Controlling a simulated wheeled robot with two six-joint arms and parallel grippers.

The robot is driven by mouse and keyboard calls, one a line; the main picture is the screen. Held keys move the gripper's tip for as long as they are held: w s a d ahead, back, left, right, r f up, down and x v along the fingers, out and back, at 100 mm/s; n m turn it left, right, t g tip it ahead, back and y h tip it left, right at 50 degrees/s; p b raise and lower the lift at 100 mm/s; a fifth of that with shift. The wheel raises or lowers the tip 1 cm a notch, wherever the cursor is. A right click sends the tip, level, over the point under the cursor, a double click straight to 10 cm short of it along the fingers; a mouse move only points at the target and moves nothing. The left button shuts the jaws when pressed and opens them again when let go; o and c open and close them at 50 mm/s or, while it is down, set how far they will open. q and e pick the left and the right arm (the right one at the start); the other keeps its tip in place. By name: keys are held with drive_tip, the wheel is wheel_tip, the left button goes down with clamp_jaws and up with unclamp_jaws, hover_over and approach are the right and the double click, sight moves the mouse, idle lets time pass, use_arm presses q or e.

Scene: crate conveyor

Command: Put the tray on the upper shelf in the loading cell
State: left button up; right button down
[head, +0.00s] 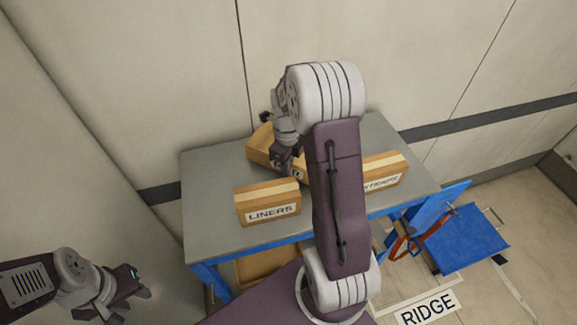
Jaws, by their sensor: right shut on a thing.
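My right gripper (286,170) is over the table, shut at the near side of a tan box (260,142) at the back. The box sits askew; its label is mostly hidden by the gripper, and the exact grip is hard to see. My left gripper (132,305) is at the lower left, empty and away from the table, its fingers apart. I cannot make out a thing that is clearly a tray, nor an upper shelf.
A grey-topped table (212,205) with a blue frame carries a LINERS box (268,201) and a STRAPS box (383,172). A tan container (254,272) is below. Walls close off the back and left.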

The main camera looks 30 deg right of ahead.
wheel_tip(320, 180, up, 11)
drive_tip(key=p, duration=0.8)
drive_tip(key=shift+f, duration=0.2)
drive_tip(key=s+b, duration=0.1)
drive_tip(key=s, duration=0.1)
drive_tip(key=s+a+f+b, duration=0.1)
drive_tip(key=s, duration=0.1)
drive_tip(key=s+a+b, duration=0.1)
drive_tip(key=s, duration=0.1)
drive_tip(key=shift+f, duration=0.2)
drive_tip(key=s+a, duration=0.3)
drive_tip(key=s, duration=0.8)
drive_tip(key=shift+s+a+r, duration=0.15)
drive_tip(key=shift+a+r, duration=0.05)
drive_tip(key=shift+a, duration=0.05)
